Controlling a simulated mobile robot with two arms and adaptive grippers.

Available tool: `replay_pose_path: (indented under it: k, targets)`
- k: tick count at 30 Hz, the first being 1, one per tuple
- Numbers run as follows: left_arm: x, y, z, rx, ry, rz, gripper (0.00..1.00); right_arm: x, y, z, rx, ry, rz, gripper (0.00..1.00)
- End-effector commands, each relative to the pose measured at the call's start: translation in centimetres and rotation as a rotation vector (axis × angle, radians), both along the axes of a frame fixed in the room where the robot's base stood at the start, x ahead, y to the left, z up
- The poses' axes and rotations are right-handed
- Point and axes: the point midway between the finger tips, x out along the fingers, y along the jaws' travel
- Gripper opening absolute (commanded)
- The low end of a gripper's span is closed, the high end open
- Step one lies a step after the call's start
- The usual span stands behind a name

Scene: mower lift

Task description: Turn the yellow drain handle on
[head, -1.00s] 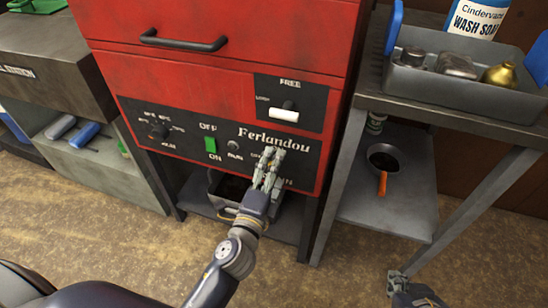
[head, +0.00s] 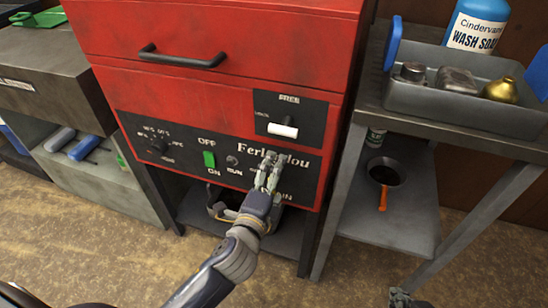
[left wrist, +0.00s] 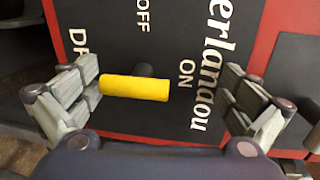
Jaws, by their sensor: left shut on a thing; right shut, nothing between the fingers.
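The yellow drain handle (left wrist: 134,88) shows in the left wrist view as a short bar on a dark hub on the black panel. Its right end faces the word ON; OFF is printed above it in that view. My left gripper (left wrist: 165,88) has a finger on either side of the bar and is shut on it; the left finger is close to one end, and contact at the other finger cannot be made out. In the head view my left gripper (head: 268,172) is at the red machine's panel and hides the handle. My right gripper (head: 399,297) is shut and empty at the bottom edge.
On the right stands a metal cart with a grey tray (head: 448,98) and, lower down, a pan (head: 386,172). Open floor lies in front.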

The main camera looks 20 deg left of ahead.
Motion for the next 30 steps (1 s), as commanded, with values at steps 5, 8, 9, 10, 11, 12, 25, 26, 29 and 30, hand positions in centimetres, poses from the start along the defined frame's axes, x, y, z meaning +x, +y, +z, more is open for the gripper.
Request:
replay_pose_path:
  k: [5, 8, 9, 10, 11, 12, 25, 26, 29, 30]
  targets:
    - [-0.3, 0.2, 1.0, 0.005, -0.018, 0.002, 0.85, -0.1, 0.0, 0.2, -0.001, 0.006, 0.0, 0.0]
    - [-1.0, 0.2, 1.0, 0.004, -0.018, 0.001, 0.85, -0.3, -0.1, 0.1, -0.003, 0.016, 0.0, 0.0]
    - [-1.3, 0.2, 1.0, 0.004, -0.018, 0.001, 0.85, -0.4, -0.1, 0.1, -0.004, 0.022, 0.0, 0.0]
    - [-1.5, 0.2, 1.0, 0.004, -0.018, 0.001, 0.85, -0.5, -0.1, 0.0, -0.005, 0.027, -0.001, 0.0]
    - [-1.7, 0.2, 0.9, 0.004, -0.017, 0.001, 0.85, -0.6, -0.1, -0.1, -0.006, 0.031, -0.001, 0.0]
    - [-2.0, 0.2, 0.9, 0.004, -0.017, 0.001, 0.85, -0.7, -0.2, -0.1, -0.007, 0.036, -0.001, 0.0]
    - [-5.2, 0.2, 0.3, 0.001, -0.005, 0.001, 0.85, -1.0, -0.3, -0.4, -0.009, 0.045, -0.004, 0.0]
    - [-5.4, 0.2, 0.2, 0.001, -0.004, 0.001, 0.85, -0.9, -0.3, -0.4, -0.008, 0.041, -0.004, 0.0]
    - [-6.1, 0.2, 0.2, 0.0, -0.003, 0.001, 0.85, -0.6, -0.2, -0.3, -0.006, 0.025, -0.003, 0.0]
    - [-6.4, 0.2, 0.2, 0.0, -0.002, 0.001, 0.85, -0.4, -0.2, -0.2, -0.004, 0.018, -0.002, 0.0]
